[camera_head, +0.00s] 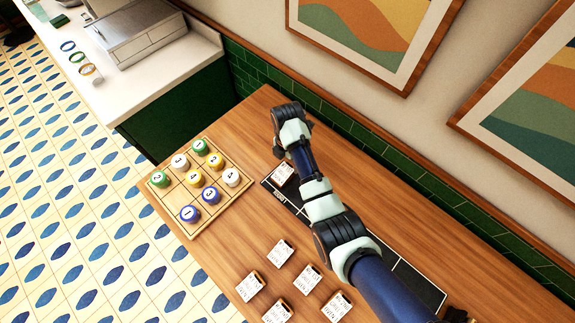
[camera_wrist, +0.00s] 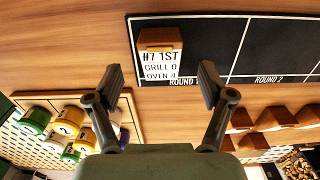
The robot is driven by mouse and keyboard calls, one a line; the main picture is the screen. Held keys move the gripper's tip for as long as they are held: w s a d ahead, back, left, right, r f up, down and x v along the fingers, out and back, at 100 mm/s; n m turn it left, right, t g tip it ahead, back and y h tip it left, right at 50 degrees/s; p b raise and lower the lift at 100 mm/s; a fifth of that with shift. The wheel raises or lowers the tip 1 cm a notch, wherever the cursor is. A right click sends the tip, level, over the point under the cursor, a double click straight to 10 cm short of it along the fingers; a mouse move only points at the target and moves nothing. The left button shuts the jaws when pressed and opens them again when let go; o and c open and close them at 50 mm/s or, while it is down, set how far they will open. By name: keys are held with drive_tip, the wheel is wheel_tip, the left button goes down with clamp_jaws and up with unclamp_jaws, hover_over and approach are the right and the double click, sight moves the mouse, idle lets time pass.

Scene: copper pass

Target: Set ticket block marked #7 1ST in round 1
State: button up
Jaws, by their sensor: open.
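The ticket block marked #7 1ST (camera_wrist: 159,66) has a brown wooden body and a white label that also reads GRILL 0, OVEN 4. It stands on the black board (camera_wrist: 200,50), in the ROUND 1 section at its left end, and partly covers the ROUND 1 lettering. In the head view the block (camera_head: 283,173) sits at the board's far end, beside my arm. My gripper (camera_wrist: 160,82) is open and empty in the wrist view. Its fingers are spread apart, nearer the camera than the block, with no visible contact. My arm hides the fingers in the head view.
Several other ticket blocks (camera_head: 279,253) stand on the wooden counter (camera_head: 225,262) in front of the board. A wooden tray (camera_head: 163,202) with numbered coloured pieces lies to the left. The wall with framed pictures (camera_head: 357,30) runs behind. The board's ROUND 2 section (camera_wrist: 280,50) looks empty.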

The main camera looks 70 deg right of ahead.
sight(287, 168)
wheel_tip(287, 168, up, 6)
drive_tip(key=shift+f, duration=0.15)
idle(0.4)
drive_tip(key=w+a+r+m+t+h, duration=0.2)
drive_tip(key=w+a+r+m+t, duration=0.15)
drive_tip(key=w+a, duration=0.7)
drive_tip(key=w+a+r+m+t, duration=0.1)
drive_tip(key=a+r+m+t, duration=0.2)
drive_tip(key=a, duration=0.5)
drive_tip(key=w+a+r+m+t, duration=0.2)
drive_tip(key=a+r, duration=0.3)
drive_tip(key=a, duration=0.3)
drive_tip(key=s+a+r+m+t+y, duration=0.2)
drive_tip(key=s+a+r+m+t, duration=0.2)
drive_tip(key=a+r, duration=0.5)
drive_tip(key=a+m, duration=0.1)
drive_tip(key=a, duration=0.3)
drive_tip(key=shift+s+a+r, duration=0.25)
drive_tip(key=shift+s+r, duration=0.05)
drive_tip(key=shift+s, duration=0.1)
